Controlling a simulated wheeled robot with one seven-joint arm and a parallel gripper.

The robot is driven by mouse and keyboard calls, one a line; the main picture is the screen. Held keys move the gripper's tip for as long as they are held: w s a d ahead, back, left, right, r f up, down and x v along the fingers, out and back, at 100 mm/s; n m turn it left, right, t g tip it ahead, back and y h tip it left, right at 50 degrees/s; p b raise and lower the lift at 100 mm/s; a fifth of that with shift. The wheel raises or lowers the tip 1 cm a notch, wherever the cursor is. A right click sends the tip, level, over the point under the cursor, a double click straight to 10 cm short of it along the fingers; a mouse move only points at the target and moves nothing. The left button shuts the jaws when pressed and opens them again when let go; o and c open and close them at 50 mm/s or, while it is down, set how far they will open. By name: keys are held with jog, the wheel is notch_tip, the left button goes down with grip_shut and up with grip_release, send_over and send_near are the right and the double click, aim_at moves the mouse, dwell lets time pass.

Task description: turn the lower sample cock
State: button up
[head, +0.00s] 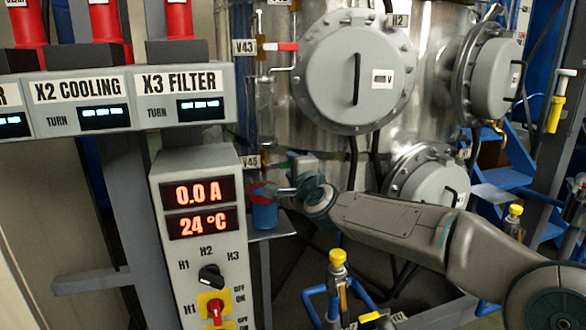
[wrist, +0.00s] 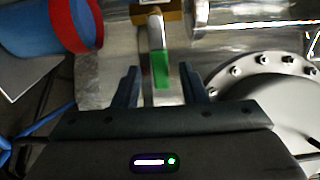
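The lower sample cock, beside the V45 label (head: 251,161), has a green-tipped lever (wrist: 160,68). In the wrist view the lever points down from a brass body (wrist: 158,18), and its green end lies between my finger tips. My gripper (wrist: 158,82) is open around it, with a gap on both sides and no contact visible. In the head view my gripper (head: 292,186) is at the cock and partly hides it. The upper cock, by the V43 label (head: 244,47), has a red handle (head: 287,46).
A blue container with a red rim (head: 264,210) stands just below the cock; it also shows in the wrist view (wrist: 45,30). Round bolted flanges (head: 360,72) stick out from the steel vessel. The control panel (head: 200,240) stands to the left.

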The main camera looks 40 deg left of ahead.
jog(key=shift+s+d, duration=0.1)
jog(key=p+v, duration=0.1)
jog(key=v, duration=1.2)
jog(key=shift+d, duration=0.25)
jog(key=shift+s, duration=0.15)
